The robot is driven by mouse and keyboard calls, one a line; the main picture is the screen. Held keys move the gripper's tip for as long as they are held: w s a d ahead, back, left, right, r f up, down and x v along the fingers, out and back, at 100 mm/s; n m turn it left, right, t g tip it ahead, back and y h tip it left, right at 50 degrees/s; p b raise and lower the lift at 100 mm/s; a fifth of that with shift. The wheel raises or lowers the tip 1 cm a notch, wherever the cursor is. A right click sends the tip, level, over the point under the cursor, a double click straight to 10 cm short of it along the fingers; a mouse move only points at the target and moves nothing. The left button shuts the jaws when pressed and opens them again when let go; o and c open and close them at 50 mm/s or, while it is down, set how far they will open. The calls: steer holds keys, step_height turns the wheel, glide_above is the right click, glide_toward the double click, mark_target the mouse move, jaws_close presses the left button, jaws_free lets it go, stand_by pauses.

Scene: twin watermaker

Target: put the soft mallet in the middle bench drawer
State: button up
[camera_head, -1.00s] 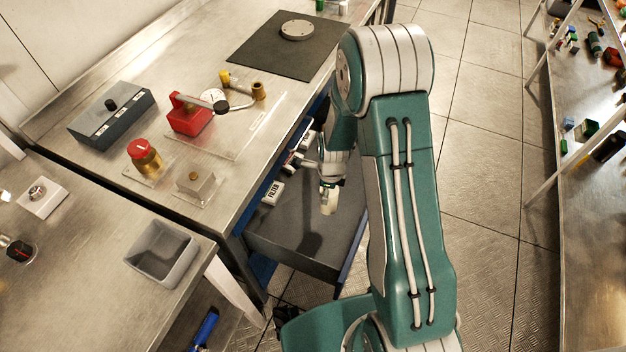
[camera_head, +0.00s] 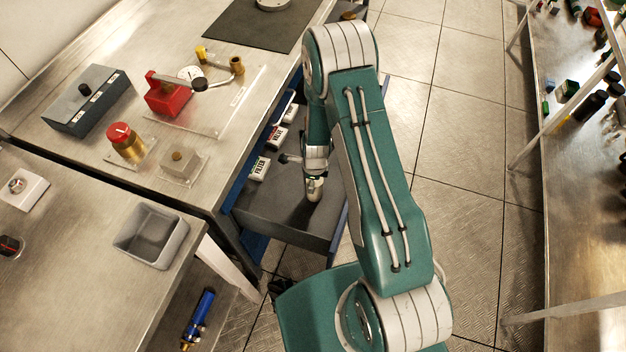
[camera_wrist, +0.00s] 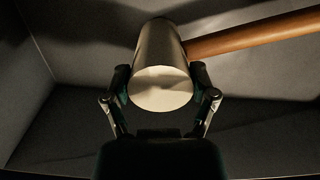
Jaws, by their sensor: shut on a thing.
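The soft mallet (camera_wrist: 161,88) has a pale cylindrical head and a brown wooden handle (camera_wrist: 255,36) that runs off to the right in the wrist view. My gripper (camera_wrist: 161,74) is shut on the head, one finger on each side. In the head view my gripper (camera_head: 315,172) points down over an open grey bench drawer (camera_head: 272,222), with the pale mallet head (camera_head: 314,188) at its tip. The handle is not clear there. I cannot tell whether the mallet touches the drawer floor.
White boxes, one marked FILTER (camera_head: 258,168), stand along the drawer's left side. The bench above holds a red gauge fixture (camera_head: 166,98), a red-topped brass valve (camera_head: 125,142) and a grey box (camera_head: 88,100). A shelf (camera_head: 575,190) stands far right, across clear floor.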

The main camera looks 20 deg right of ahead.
steer(key=o, duration=1.2)
steer(key=s+r+n+t, duration=0.15)
steer(key=r+n, duration=0.25)
steer(key=r, duration=0.7)
steer(key=s+r+n, duration=0.2)
steer(key=r+n, duration=0.1)
steer(key=r, duration=0.9)
steer(key=s+r+n+t, duration=0.15)
steer(key=r+n, duration=0.25)
steer(key=r, duration=0.7)
steer(key=s+r+n, duration=0.4)
steer(key=s, duration=0.1)
steer(key=s+r+n+t, duration=0.1)
steer(key=s+r+n, duration=0.3)
steer(key=s, duration=0.1)
steer(key=s+r+n+t, duration=0.1)
steer(key=s+r+n, duration=0.3)
steer(key=s, duration=0.1)
steer(key=shift+s+r, duration=0.2)
steer(key=shift+s, duration=0.05)
